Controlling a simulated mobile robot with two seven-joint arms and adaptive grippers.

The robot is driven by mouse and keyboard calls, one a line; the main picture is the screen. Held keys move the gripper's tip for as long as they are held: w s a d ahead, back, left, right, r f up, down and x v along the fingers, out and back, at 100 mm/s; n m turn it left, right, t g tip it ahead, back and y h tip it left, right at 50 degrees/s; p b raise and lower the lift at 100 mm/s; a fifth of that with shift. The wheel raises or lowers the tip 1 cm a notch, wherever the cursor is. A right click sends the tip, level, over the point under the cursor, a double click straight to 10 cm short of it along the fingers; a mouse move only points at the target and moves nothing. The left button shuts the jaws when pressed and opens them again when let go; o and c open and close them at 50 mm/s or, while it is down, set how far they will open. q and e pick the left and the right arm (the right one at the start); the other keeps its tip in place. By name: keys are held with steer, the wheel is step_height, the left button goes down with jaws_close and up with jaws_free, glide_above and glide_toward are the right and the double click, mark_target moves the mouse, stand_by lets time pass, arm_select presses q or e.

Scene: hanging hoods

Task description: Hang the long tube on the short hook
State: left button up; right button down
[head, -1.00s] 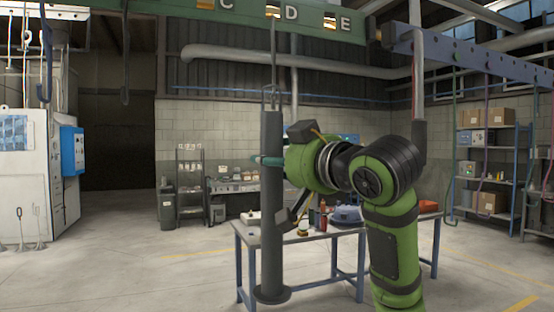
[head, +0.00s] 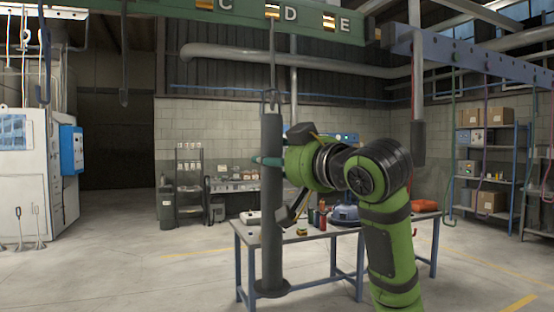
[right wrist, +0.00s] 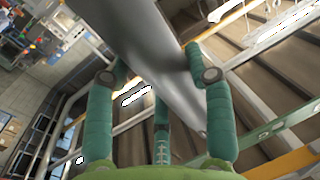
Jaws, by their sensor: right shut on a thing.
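The long tube (head: 271,200) is dark grey and upright, with a wide foot at its lower end and a thin wire loop (head: 270,98) on top. My right gripper (head: 268,161) is shut around its upper part; its teal fingers also hold the tube (right wrist: 165,50) in the right wrist view. A thin hook (head: 273,62) hangs from the green beam straight above the tube. Its lower end overlaps the loop in the head view; I cannot tell whether they touch. Another dark hook (head: 125,70) hangs empty further left. My left gripper is not in view.
The green lettered beam (head: 300,27) runs overhead. A blue rail (head: 470,55) at right carries a hanging grey tube (head: 417,100) behind my right arm. A work table (head: 312,231) with tools stands behind the long tube. Floor at left is clear.

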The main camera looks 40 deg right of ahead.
steer(key=shift+w+d, duration=0.25)
steer(key=shift+w, duration=0.05)
steer(key=shift+f+b, duration=1.05)
steer(key=shift+f, duration=0.25)
stand_by(0.4)
